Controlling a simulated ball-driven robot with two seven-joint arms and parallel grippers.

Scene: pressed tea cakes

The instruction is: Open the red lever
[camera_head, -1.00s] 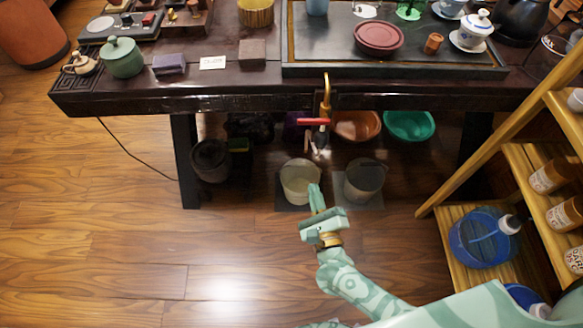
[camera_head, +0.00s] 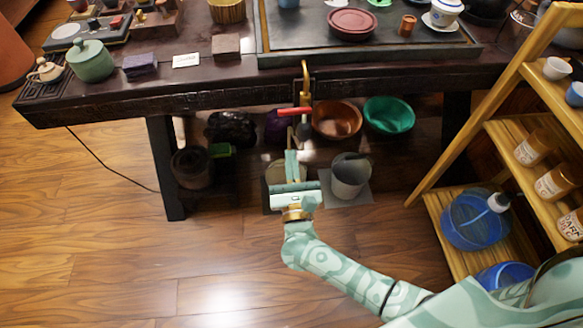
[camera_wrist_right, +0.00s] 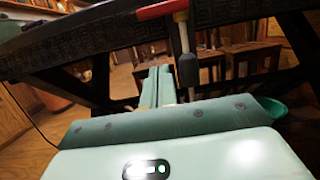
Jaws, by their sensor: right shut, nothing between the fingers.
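The red lever (camera_head: 295,111) sits on a brass tap pipe (camera_head: 305,80) at the front edge of the dark table. In the right wrist view the red lever (camera_wrist_right: 162,9) shows at the top, above and slightly right of the fingers, with a dark nozzle (camera_wrist_right: 188,70) hanging below it. My right gripper (camera_head: 291,158) is shut and empty, pointing toward the table, below and just short of the lever and apart from it. Its fingers also show in the right wrist view (camera_wrist_right: 157,85). My left gripper is not in view.
Under the table stand a grey bucket (camera_head: 349,180), another bucket partly hidden behind my right gripper, a copper bowl (camera_head: 337,120) and a green bowl (camera_head: 389,115). A wooden shelf (camera_head: 470,135) with jars stands at the right. The floor at left is clear.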

